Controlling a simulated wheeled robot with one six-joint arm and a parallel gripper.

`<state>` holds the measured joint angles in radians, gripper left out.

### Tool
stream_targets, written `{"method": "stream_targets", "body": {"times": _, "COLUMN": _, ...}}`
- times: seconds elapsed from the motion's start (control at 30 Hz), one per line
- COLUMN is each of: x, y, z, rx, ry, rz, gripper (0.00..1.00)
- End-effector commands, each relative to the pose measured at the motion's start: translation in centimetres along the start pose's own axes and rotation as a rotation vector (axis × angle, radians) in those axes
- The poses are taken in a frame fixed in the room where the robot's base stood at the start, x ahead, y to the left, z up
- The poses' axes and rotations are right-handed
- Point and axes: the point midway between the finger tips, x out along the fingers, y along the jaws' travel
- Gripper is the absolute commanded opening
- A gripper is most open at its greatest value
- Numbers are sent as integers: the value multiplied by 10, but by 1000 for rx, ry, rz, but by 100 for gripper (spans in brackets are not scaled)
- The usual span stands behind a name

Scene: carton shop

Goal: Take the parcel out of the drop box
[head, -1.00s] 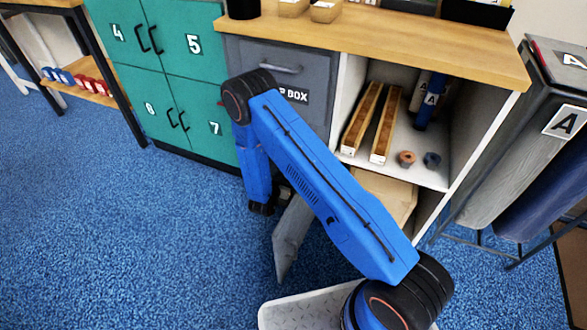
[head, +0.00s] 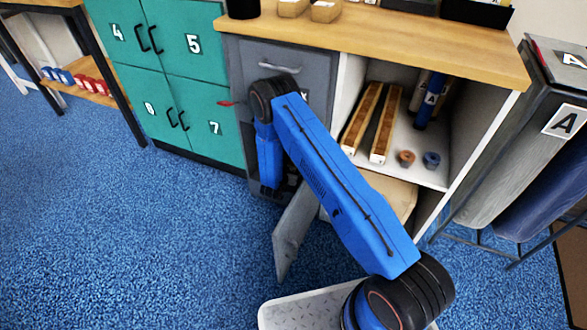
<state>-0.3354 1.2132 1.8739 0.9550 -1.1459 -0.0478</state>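The drop box (head: 275,53) is the grey cabinet under the wooden counter, with a handle on its upper front. My arm covers most of its front and its label. A grey door panel (head: 292,236) stands swung open at its lower part. My gripper (head: 291,181) is at the low opening, just behind the open door. Only dark parts of it show, so I cannot tell whether its fingers are open or shut. No parcel can be made out; the inside of the box is hidden by my arm and the door.
Green numbered lockers (head: 180,90) stand to the left, with a small red piece (head: 227,103) at their right edge. An open shelf (head: 415,160) with long boxes and rolls is to the right. A grey bin (head: 510,130) stands at far right. Blue floor at left is clear.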

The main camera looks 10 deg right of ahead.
Motion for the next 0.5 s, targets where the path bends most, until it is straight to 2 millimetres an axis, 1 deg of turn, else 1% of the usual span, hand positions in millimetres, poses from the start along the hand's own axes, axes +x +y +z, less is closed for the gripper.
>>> {"method": "stream_targets", "body": {"times": 0.03, "x": 6, "y": 0, "z": 1, "rx": 0, "ry": 0, "rz": 0, "gripper": 67}}
{"method": "stream_targets", "body": {"times": 0.1, "x": 10, "y": 0, "z": 1, "rx": 0, "ry": 0, "rz": -1, "gripper": 67}}
{"method": "stream_targets", "body": {"times": 0.3, "x": 10, "y": 0, "z": 0, "rx": -1, "ry": 0, "rz": -1, "gripper": 67}}
{"method": "stream_targets", "body": {"times": 0.33, "x": 10, "y": 0, "z": 0, "rx": -1, "ry": 0, "rz": -1, "gripper": 62}}
{"method": "stream_targets", "body": {"times": 0.37, "x": 10, "y": 0, "z": 0, "rx": -1, "ry": 0, "rz": -1, "gripper": 55}}
{"method": "stream_targets", "body": {"times": 0.4, "x": 10, "y": 0, "z": 0, "rx": -1, "ry": 0, "rz": -1, "gripper": 46}}
{"method": "stream_targets", "body": {"times": 0.47, "x": 10, "y": 0, "z": 0, "rx": -1, "ry": 0, "rz": -1, "gripper": 31}}
{"method": "stream_targets", "body": {"times": 0.5, "x": 10, "y": 0, "z": 0, "rx": 0, "ry": 0, "rz": -1, "gripper": 22}}
